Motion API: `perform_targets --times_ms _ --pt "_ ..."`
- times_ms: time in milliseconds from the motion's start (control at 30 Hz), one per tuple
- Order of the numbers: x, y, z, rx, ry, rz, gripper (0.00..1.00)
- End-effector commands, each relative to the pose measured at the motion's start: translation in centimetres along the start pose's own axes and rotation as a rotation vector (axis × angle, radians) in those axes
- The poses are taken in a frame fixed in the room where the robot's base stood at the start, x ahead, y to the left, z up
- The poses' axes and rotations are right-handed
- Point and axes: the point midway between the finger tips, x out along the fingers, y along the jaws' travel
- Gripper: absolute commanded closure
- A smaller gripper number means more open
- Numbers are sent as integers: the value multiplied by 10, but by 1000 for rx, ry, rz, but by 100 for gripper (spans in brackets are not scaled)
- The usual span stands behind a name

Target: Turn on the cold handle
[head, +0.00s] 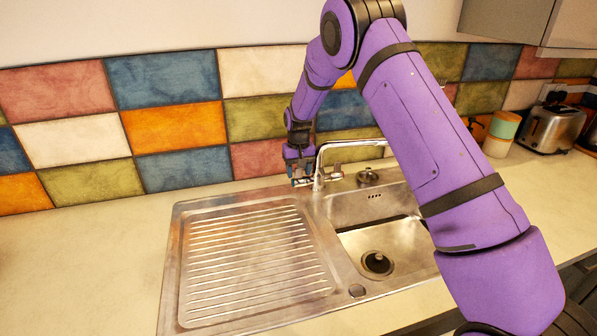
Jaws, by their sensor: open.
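The chrome faucet (320,165) stands at the back edge of the steel sink, its spout arching to the right over the basin. A small handle (303,182) shows on the left of its base, and another handle (336,172) on the right. Neither carries a readable hot or cold mark. My gripper (297,172) is open and empty, pointing down just above and beside the left handle. At this size I cannot tell whether its fingers touch the handle. My purple arm hides part of the spout and the right of the basin.
The sink's ribbed drainboard (250,260) lies on the left, the basin (385,245) on the right. A toaster (551,128) and a canister (499,135) stand at the back right. The tiled wall (175,127) is close behind the faucet. The left counter (90,270) is clear.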

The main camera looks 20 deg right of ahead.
Motion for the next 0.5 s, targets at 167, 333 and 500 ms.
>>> perform_targets --times_ms 167,333,500 --pt "4 0 0 0 0 0 47" --pt "3 0 0 0 0 0 47" --pt "3 0 0 0 0 0 86"
